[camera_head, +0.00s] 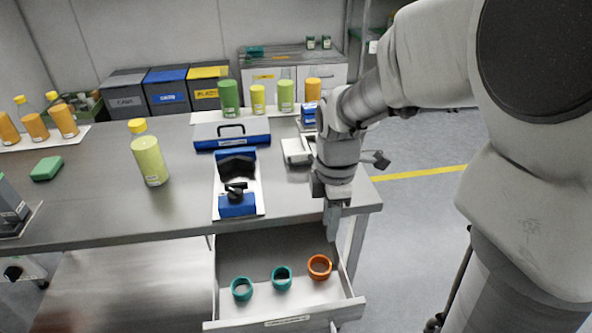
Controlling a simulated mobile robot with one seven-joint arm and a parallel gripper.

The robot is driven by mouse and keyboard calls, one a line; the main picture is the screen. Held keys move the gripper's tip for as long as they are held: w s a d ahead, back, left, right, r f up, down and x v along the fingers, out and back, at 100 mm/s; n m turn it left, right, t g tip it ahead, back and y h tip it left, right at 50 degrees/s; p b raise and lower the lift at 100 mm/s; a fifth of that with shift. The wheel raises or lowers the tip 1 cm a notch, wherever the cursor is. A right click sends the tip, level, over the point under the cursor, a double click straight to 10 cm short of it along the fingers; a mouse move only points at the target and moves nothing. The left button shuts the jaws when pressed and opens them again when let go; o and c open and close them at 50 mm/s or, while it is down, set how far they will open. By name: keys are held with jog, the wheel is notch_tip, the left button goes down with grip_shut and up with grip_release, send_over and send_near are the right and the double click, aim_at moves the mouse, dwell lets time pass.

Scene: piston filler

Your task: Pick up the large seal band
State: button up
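Three seal bands stand in the open drawer (262,315) under the bench. An orange band (318,276) is on the right, a teal band (282,287) in the middle and another teal band (241,297) on the left. They stand apart from one another. The orange band looks slightly larger, but I cannot tell for certain which one is the large seal band. My gripper (331,230) points down above the drawer's right rear side, behind and above the orange band and apart from it. Its fingers are seen edge-on, so the gap between them is hidden.
The bench (105,212) overhangs the drawer's rear. A blue fixture (237,205) stands near its front edge, with a yellow-green bottle (150,160) to the left. The drawer's right wall (347,283) is close to the orange band. The floor at right is clear.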

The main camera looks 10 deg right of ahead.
jog(key=b, duration=0.4)
send_near(318, 258)
jog(key=s, duration=0.1)
jog(key=s+f, duration=0.1)
jog(key=s, duration=0.1)
jog(key=s+f, duration=0.1)
jog(key=s, duration=0.1)
jog(key=shift+f, duration=0.25)
jog(key=shift+a+f+b, duration=0.15)
jog(key=shift+f+b, duration=1)
jog(key=shift+f, duration=1.55)
jog(key=shift+w, duration=0.1)
grip_shut()
